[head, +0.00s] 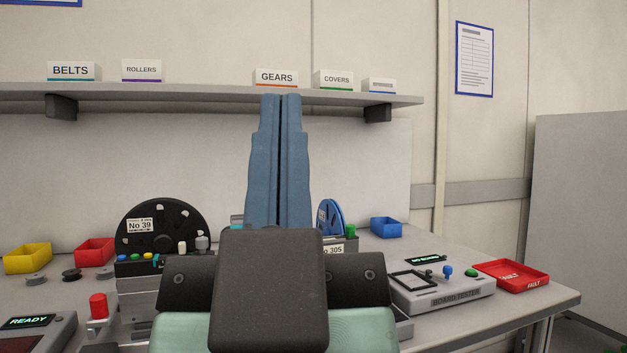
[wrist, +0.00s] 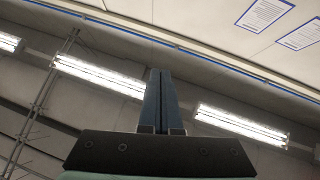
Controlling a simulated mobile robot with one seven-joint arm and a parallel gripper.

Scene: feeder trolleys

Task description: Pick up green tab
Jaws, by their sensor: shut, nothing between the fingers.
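My gripper (head: 281,98) stands upright in the middle of the head view, its two blue fingers shut together and empty. The fingers also show in the wrist view (wrist: 160,72), against the ceiling. A green tab-like piece (head: 350,230) stands on the feeder labelled 305 (head: 352,245), just right of my fingers and well below their tips. Much of that feeder is hidden behind my gripper. The feeder labelled No 39 (head: 160,208) stands to the left, with small coloured pieces along its front, one of them green (head: 149,257).
A board tester (head: 445,300) with a green button (head: 471,271) and a red fault tray (head: 512,274) stand at right. Yellow (head: 27,260), red (head: 95,252) and blue (head: 386,227) bins line the back. A shelf (head: 200,95) with labels spans behind my fingertips.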

